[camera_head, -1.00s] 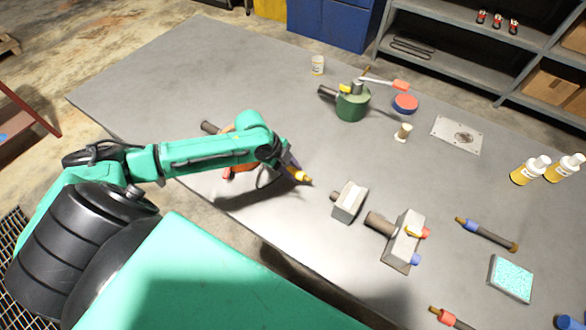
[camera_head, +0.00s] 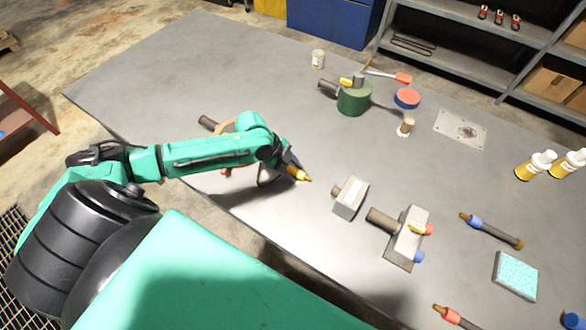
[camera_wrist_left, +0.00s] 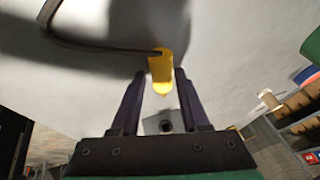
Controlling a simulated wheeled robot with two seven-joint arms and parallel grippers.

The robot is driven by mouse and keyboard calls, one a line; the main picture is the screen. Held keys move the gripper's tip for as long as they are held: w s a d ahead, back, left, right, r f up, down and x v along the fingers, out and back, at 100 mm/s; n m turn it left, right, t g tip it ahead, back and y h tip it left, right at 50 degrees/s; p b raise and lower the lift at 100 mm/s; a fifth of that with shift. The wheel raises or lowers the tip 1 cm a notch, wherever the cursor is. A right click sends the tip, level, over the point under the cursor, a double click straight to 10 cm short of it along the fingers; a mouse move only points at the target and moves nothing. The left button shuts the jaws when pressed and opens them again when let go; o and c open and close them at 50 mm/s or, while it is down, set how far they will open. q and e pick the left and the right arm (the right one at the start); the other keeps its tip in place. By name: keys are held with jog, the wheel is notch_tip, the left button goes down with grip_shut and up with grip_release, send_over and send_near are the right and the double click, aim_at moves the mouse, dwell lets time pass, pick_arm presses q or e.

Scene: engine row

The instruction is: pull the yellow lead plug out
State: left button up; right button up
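The yellow lead plug (camera_wrist_left: 161,72) sits between the fingertips of my left gripper (camera_wrist_left: 160,76) in the left wrist view, with a finger close against each side. A dark lead runs from its far end toward the upper left. In the head view my left gripper (camera_head: 291,166) is over the table, and the yellow plug (camera_head: 303,176) shows at its tips, left of a small grey block (camera_head: 350,197). The plug seems clear of any socket; its height over the table is hard to judge. My right gripper is out of view.
A grey block with coloured plugs (camera_head: 402,249) stands right of the small block. A green round unit (camera_head: 354,100) is farther back. Loose coloured-end rods, a teal-topped pad (camera_head: 516,276) and white-capped bottles are on the right. The back left of the table (camera_head: 190,70) is clear.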

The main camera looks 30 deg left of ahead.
aim_at(293, 173)
pick_arm(q)
jog(key=shift+s, duration=0.15)
jog(key=shift+r+p, duration=0.2)
jog(key=shift+p, duration=0.25)
grip_shut()
dwell(0.3)
notch_tip(293, 173, up, 5)
jog(key=p, duration=0.5)
jog(key=shift+r, duration=1.05)
